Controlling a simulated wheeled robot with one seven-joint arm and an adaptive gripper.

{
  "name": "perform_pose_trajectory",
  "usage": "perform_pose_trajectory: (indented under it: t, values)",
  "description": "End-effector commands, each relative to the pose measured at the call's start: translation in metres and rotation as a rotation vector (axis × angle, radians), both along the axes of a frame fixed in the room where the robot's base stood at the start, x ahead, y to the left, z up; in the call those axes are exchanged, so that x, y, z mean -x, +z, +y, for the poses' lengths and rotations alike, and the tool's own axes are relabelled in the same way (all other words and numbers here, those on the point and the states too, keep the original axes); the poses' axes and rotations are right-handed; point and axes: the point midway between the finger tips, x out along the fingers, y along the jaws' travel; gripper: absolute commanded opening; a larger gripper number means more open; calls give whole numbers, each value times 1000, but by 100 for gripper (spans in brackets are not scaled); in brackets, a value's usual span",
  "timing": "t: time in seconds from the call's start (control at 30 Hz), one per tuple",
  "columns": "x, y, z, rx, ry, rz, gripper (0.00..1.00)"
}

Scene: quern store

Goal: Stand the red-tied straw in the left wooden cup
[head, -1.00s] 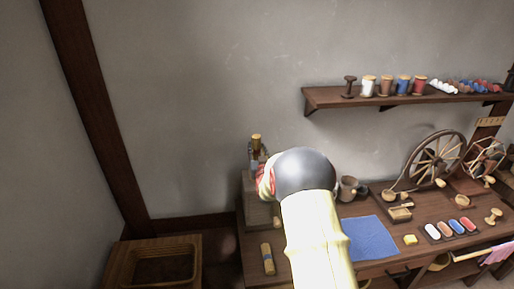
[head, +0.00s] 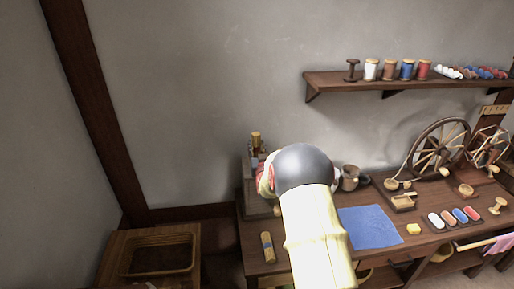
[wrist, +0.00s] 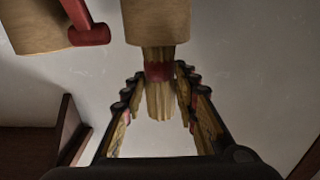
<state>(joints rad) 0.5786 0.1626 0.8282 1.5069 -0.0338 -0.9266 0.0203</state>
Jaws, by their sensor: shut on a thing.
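My gripper (wrist: 160,105) shows in the wrist view, its fingers on either side of the red-tied straw (wrist: 160,100) and shut on it. The straw is a pale bundle with a red band. Its upper end in the picture meets the edge of a tan wooden cup (wrist: 157,22); I cannot tell whether it is inside the cup or only lined up with it. A second tan wooden cup (wrist: 35,28) is at the upper left. In the head view my arm hides the gripper and the held straw.
A red peg-like thing (wrist: 90,34) sits by the second cup. In the head view a blue-tied straw bundle (head: 267,248) lies on the table, left of a blue cloth (head: 370,227). A mug (head: 350,178) stands behind the cloth. A shelf (head: 410,82) with spools is on the wall.

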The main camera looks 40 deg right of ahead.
Motion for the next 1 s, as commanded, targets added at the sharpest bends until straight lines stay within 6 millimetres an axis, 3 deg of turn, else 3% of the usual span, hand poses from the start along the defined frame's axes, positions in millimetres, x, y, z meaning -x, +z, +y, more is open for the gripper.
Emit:
perform_pose_trajectory:
  t: [0.17, 0.2, 0.53, 1.0]
  values:
    - [0, 1, 0, 1, 0, -1, 5]
    - [0, 1, 0, 1, 0, -1, 31]
    - [0, 1, 0, 1, 0, -1, 49]
    - [9, 0, 5, -1, 0, 1, 51]
